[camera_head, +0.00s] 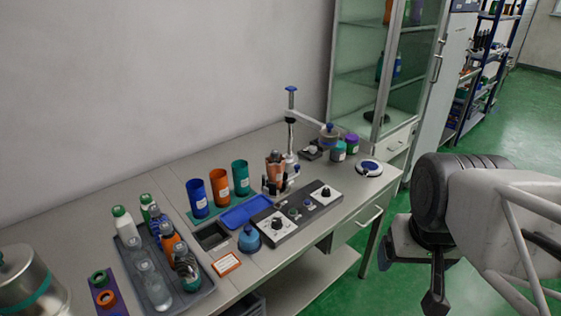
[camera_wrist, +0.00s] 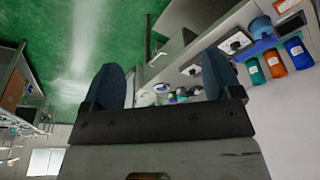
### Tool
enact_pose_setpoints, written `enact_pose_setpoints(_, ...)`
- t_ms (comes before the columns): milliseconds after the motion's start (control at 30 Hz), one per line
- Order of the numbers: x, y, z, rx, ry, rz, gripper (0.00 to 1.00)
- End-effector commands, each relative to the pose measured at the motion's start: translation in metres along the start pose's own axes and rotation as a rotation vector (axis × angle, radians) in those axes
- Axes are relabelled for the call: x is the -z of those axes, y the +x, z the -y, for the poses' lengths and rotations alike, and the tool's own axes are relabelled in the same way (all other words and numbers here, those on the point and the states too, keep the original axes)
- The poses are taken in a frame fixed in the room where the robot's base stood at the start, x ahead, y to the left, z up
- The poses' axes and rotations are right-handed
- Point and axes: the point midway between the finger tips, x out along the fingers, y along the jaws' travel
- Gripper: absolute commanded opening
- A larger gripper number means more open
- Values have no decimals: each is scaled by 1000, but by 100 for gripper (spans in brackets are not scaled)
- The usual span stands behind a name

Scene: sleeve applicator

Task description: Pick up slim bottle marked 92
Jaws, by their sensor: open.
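Several bottles stand in a grey tray (camera_head: 207,286) at the front left of the bench in the head view. Among them are a white bottle with a green cap (camera_head: 125,225), an orange bottle (camera_head: 170,240) and a clear bottle (camera_head: 155,287). I cannot read a 92 on any of them, so I cannot tell which is the slim bottle. My gripper (camera_head: 412,285) is off the bench at the right, over the green floor, far from the tray. In the wrist view its two blue-grey fingers (camera_wrist: 160,87) are spread apart with nothing between them.
Blue, orange and teal cups (camera_head: 220,187) stand behind a blue tray (camera_head: 246,211). A metal canister (camera_head: 28,280) stands at far left. A glass cabinet (camera_head: 375,75) stands behind.

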Motion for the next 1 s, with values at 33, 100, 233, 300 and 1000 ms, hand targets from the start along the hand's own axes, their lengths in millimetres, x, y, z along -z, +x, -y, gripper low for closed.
enact_pose_setpoints(33,1,0,0,3,3,1,84)
enact_pose_setpoints(100,4,1,2,11,11,4,84)
enact_pose_setpoints(233,14,3,9,45,48,16,84)
enact_pose_setpoints(300,22,6,15,74,79,28,84)
enact_pose_setpoints(1000,173,56,109,485,633,239,84)
